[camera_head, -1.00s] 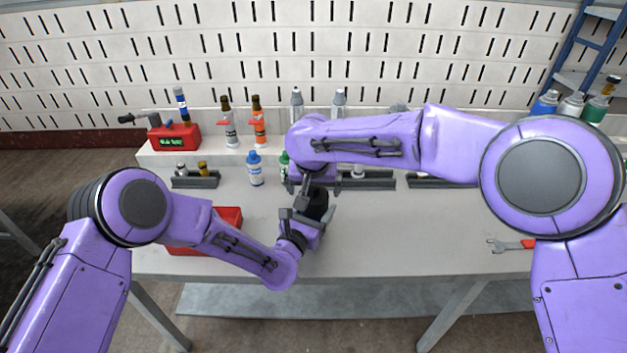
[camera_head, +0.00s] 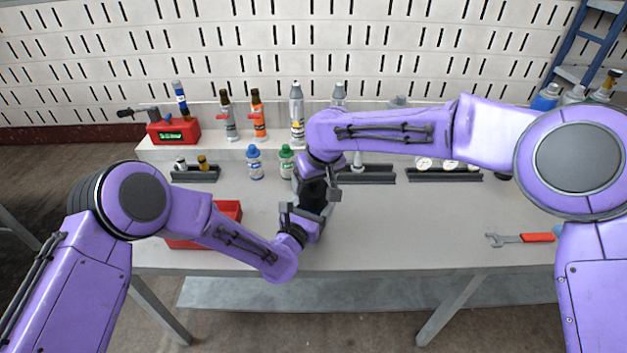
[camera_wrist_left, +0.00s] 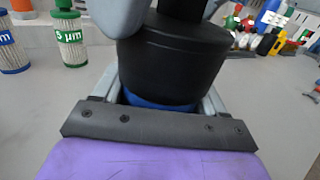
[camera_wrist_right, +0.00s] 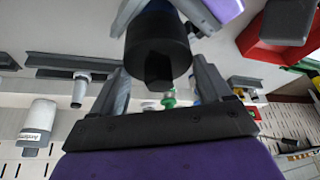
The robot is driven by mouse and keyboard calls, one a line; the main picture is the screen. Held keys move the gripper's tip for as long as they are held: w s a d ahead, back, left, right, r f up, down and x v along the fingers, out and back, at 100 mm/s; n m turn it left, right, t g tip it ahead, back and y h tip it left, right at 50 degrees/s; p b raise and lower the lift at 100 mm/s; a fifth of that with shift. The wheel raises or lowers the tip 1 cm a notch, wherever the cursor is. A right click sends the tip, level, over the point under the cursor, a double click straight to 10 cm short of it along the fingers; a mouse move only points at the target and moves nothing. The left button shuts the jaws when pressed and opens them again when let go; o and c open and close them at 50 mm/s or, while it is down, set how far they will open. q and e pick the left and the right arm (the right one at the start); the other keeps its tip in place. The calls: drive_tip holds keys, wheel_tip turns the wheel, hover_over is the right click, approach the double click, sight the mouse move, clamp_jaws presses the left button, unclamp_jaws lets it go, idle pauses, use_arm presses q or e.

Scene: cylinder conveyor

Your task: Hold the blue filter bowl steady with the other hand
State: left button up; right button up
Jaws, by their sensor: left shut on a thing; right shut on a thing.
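The blue filter bowl (camera_wrist_left: 160,101) shows as a blue band under a wide black cap (camera_wrist_left: 175,62) in the left wrist view. My left gripper (camera_head: 300,214) is shut around the bowl, above the bench. My right gripper (camera_head: 313,178) comes from above and is shut on the narrow top part of the black cap. The black cap (camera_wrist_right: 157,45) also shows between its fingers in the right wrist view, with a bit of blue beyond it. In the head view the grippers and the black cap (camera_head: 311,196) hide most of the bowl.
A blue-capped cartridge (camera_head: 255,164) and a green-capped one (camera_head: 286,161) stand behind the grippers. A red tray (camera_head: 188,243) lies at left, partly behind my left arm. A red-handled wrench (camera_head: 520,239) lies at right. The bench (camera_head: 420,225) is clear at centre right.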

drive_tip(key=shift+n, duration=0.3)
drive_tip(key=n+y, duration=0.1)
drive_tip(key=n, duration=0.2)
drive_tip(key=n+g, duration=0.1)
drive_tip(key=n, duration=0.1)
drive_tip(key=shift+n+g+y, duration=0.3)
drive_tip(key=shift+n+y, duration=0.1)
drive_tip(key=o, duration=1.2)
drive_tip(key=shift+r, duration=1.3)
drive_tip(key=shift+a, duration=0.1)
